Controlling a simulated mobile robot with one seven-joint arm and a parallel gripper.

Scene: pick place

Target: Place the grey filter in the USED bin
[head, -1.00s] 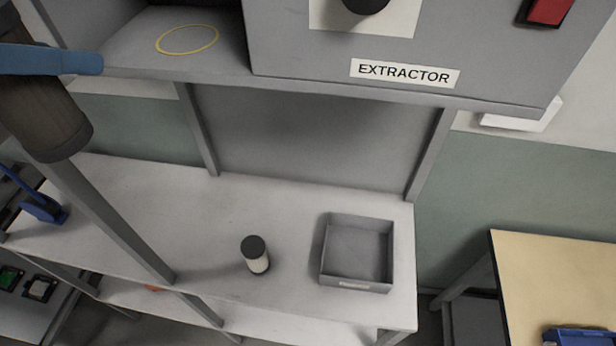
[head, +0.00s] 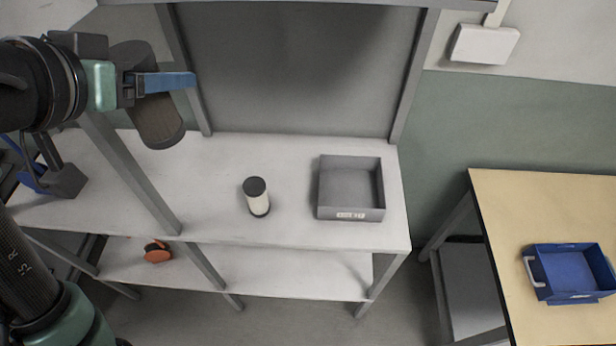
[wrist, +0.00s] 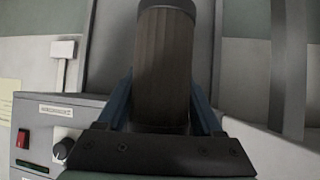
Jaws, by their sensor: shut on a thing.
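My gripper (head: 168,84), with blue fingers, is shut on a dark brownish-grey cylinder, which I take as the grey filter (head: 157,118). The filter hangs tilted at the upper left in the head view, clear of the white bench. In the wrist view the filter (wrist: 163,65) stands between the two blue fingers. A grey open bin (head: 350,213) sits on the right part of the bench, apart from my gripper. It looks empty; its front label is too small to read surely. A blue bin (head: 571,295) with a pale handle stands on the wooden table at right.
A white cylinder with a dark cap (head: 257,197) stands on the white bench (head: 290,160), left of the grey bin. Grey posts (head: 130,175) rise at the bench's front and back. An orange-and-black object (head: 157,251) lies on the lower shelf. A gap separates bench and wooden table (head: 510,200).

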